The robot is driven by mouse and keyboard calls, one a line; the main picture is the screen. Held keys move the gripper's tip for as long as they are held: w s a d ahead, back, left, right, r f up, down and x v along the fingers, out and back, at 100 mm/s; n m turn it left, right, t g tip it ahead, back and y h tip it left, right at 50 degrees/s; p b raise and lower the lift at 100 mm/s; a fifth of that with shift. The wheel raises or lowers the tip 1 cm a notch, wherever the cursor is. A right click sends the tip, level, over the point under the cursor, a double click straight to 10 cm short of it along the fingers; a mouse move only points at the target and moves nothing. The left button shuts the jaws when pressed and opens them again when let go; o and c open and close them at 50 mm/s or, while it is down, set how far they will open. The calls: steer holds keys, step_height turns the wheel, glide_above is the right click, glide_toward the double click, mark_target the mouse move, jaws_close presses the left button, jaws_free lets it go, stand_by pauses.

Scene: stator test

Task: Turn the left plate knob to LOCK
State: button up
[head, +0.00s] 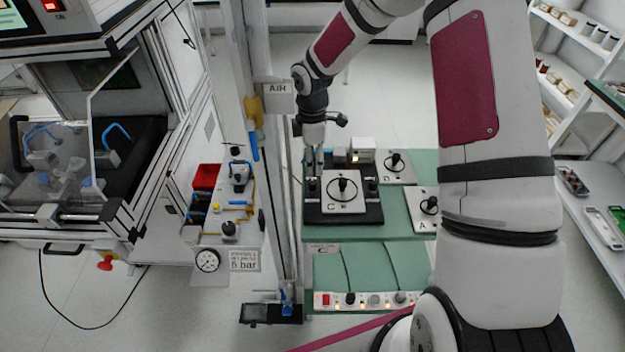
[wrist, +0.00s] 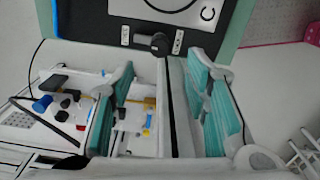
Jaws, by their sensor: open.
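The white plate marked C (head: 342,205) lies on a black base (head: 350,219) on the green bench. The left plate knob (head: 313,188), small and black, stands on the base left of plate C. A matching right knob (head: 372,187) stands on the other side. My gripper (head: 314,166) points down, close behind the left knob in the head view. In the wrist view, my open gripper (wrist: 160,80) has its teal-padded fingers apart with nothing between them. A dark knob (wrist: 158,43) shows beyond the fingertips, between two small labels too small to read.
Plates D (head: 395,172) and A (head: 423,212) lie to the right on the green bench (head: 395,218). A vertical post and the air panel (head: 230,215) stand close on the left. A small box (head: 361,150) stands behind plate C.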

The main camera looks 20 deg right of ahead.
mark_target(312, 181)
step_height(312, 181, down, 8)
steer(key=shift+f+p, duration=0.1)
steer(key=shift+p, duration=0.3)
jaws_close()
